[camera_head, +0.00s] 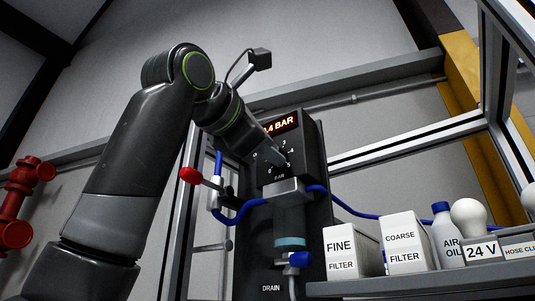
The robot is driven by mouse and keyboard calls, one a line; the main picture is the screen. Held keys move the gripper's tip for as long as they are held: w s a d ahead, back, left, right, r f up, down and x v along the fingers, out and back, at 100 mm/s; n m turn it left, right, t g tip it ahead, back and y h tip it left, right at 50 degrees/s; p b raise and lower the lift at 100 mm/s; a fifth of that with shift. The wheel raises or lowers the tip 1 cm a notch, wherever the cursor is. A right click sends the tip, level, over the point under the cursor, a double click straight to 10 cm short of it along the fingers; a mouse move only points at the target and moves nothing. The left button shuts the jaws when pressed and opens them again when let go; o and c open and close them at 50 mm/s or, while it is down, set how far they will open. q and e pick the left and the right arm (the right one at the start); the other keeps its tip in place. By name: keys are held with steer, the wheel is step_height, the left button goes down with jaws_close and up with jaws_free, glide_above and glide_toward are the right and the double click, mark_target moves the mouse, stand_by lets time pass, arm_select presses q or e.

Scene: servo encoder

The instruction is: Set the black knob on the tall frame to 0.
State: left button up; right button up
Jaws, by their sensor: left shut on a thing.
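The tall dark frame (316,170) stands in the middle of the head view. Its front has a dial (285,174) marked with digits, with 0 at the lower left, 5 at the lower right and BAR below. A display (284,125) above it glows orange and reads ".4 BAR"; its first digit is covered by my arm. My left gripper (277,157) reaches in from the upper left and is shut at the dial's centre, on the black knob. The gripper hides most of the knob, so its pointer cannot be read. My right gripper is not in view.
A red-tipped lever (190,175) and blue hose (236,219) are left of and below the dial. A clear bowl (289,222) hangs under it. A shelf (420,283) at right holds filter boxes (350,252), an oil bottle (447,235) and a bulb (468,215). Red pipe fittings (18,205) are far left.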

arm_select(q)
steer(key=shift+n, duration=0.5)
steer(key=o, duration=1)
steer(key=shift+c, duration=0.2)
steer(key=b+v, duration=0.6)
steer(key=v, duration=1.1)
steer(key=shift+a, duration=0.25)
steer(key=shift+s+f, duration=0.1)
steer(key=shift+f, duration=0.05)
